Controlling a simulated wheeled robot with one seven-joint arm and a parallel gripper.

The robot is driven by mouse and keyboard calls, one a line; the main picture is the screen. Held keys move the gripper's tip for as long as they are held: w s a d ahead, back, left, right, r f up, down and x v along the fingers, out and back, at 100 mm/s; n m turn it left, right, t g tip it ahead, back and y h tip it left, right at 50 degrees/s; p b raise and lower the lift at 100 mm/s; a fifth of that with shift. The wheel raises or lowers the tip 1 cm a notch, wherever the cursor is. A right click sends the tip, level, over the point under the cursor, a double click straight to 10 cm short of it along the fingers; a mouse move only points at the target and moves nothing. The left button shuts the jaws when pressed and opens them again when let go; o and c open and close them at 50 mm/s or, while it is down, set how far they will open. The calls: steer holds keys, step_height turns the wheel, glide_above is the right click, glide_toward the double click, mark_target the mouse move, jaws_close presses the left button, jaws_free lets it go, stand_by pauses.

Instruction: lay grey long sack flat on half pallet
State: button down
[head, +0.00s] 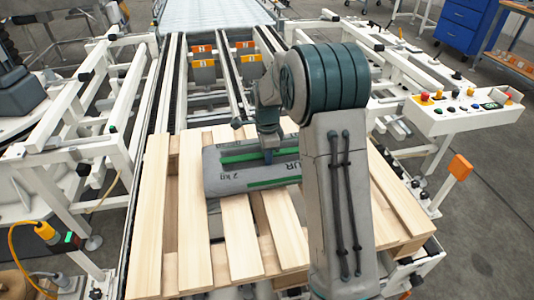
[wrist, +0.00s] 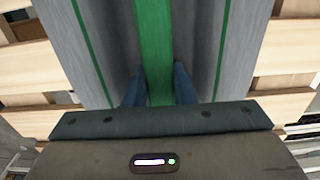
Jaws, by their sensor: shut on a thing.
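The grey long sack (head: 240,168) with green stripes and "2 kg" print lies across the slats of the wooden pallet (head: 245,240), lengthwise left to right. Its right end is hidden behind my arm. My gripper (head: 268,155) comes down on the sack from above. In the wrist view the grey sack (wrist: 100,50) fills the middle, and the two blue fingers of my gripper (wrist: 160,88) are shut on it, either side of its green band. Pallet slats show on both sides of it. The sack looks level and at or just above the slats; I cannot tell whether it fully rests.
The pallet sits at the near end of a roller conveyor (head: 215,15) with white frames on both sides. A control box (head: 465,110) with buttons stands at the right, and a blue drawer cabinet (head: 468,25) behind it. The pallet's front and left slats are bare.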

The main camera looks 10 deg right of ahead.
steer(key=shift+w, duration=0.1)
steer(key=c, duration=1.2)
jaws_free()
step_height(320, 180, up, 11)
steer(key=p, duration=0.1)
steer(key=s+r+n, duration=0.4)
steer(key=s, duration=0.3)
steer(key=s+f+n+t, duration=0.2)
steer(key=s+n, duration=1.2)
steer(key=s, duration=0.8)
steer(key=shift+f, duration=0.25)
